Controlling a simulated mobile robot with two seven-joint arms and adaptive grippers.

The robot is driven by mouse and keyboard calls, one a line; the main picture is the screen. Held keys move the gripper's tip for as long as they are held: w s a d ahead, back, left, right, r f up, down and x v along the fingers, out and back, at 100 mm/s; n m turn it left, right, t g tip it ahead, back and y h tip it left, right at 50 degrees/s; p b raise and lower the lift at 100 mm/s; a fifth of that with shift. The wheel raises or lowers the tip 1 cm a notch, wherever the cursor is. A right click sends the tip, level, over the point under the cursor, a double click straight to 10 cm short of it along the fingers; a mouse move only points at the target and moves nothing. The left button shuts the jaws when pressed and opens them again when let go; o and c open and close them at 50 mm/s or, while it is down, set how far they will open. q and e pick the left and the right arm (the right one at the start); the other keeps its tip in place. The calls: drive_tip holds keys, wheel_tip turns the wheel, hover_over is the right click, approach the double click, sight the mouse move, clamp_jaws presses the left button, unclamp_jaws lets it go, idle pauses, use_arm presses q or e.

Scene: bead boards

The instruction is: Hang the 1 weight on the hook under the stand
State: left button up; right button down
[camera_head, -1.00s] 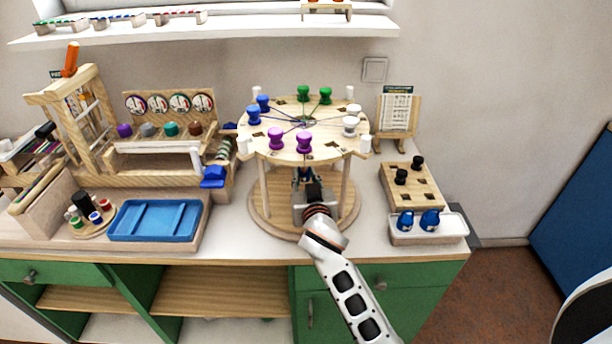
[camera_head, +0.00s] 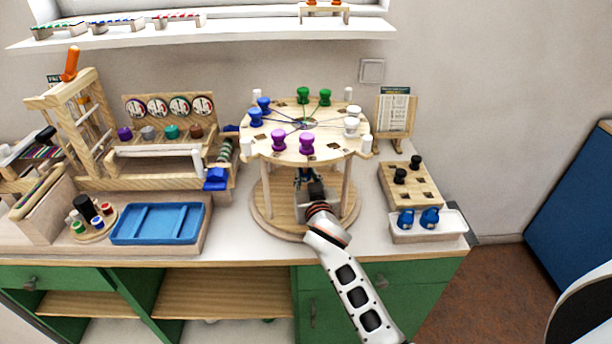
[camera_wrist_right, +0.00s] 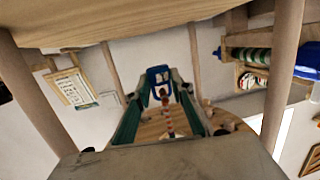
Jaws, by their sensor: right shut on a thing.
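The stand (camera_head: 290,150) is a round wooden top on posts above a round base (camera_head: 262,215). My right gripper (camera_wrist_right: 160,88) reaches between the posts, under the top. It is shut on a blue weight (camera_wrist_right: 157,74), held between its fingertips; its number is not readable. In the head view the weight is mostly hidden by the gripper and stand. My left gripper is out of view.
Two blue weights (camera_head: 430,217) sit in a white tray (camera_head: 430,236) at the right. A block with black pegs (camera_head: 400,176) is behind it. Posts (camera_wrist_right: 283,75) stand close around my gripper. Coloured spools (camera_head: 278,139) stand on the top. A blue tray (camera_head: 155,238) lies left.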

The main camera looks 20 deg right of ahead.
drive_tip(key=c, duration=1.7)
unclamp_jaws()
drive_tip(key=shift+s, duration=0.1)
drive_tip(key=v, duration=0.7)
drive_tip(key=shift+s+a, duration=0.1)
drive_tip(key=shift+s, duration=0.05)
drive_tip(key=shift+s, duration=0.1)
